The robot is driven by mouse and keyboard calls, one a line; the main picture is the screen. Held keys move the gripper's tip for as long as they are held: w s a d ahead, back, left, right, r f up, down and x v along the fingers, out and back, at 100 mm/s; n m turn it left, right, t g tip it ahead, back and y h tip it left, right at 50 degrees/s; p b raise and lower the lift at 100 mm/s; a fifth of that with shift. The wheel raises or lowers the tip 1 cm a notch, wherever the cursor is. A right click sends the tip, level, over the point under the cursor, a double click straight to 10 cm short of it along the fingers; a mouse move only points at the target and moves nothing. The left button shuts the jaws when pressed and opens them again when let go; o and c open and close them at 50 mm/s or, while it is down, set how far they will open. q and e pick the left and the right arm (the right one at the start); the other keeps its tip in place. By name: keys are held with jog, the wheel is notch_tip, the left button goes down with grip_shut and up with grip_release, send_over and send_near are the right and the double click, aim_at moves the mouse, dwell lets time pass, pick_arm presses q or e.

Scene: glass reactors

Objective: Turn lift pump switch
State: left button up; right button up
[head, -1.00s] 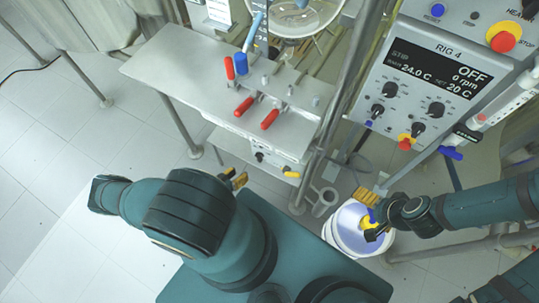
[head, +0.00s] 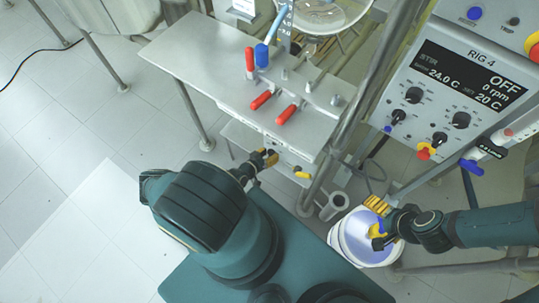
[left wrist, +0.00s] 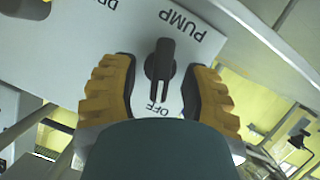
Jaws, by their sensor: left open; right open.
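In the left wrist view the pump switch (left wrist: 160,62) is a black knob on a pale panel. "PUMP" is printed at one end and "OFF" at the other, where its slotted end points. My left gripper (left wrist: 162,84) is open, with one yellow ribbed finger on each side of the knob; gaps show on both sides, so it is not clamped. In the head view my left gripper (head: 264,158) is at the panel under the bench edge and hides the switch. My right gripper (head: 380,222) is open and empty over a white bucket.
A yellow handle (head: 302,174) sits beside the left gripper. The white bucket (head: 345,250) stands below my right gripper. The RIG 4 control box (head: 455,80) is at upper right.

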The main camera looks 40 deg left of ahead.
pick_arm(q)
jog(key=shift+w+f, duration=0.1)
jog(key=shift+w, duration=0.1)
grip_shut()
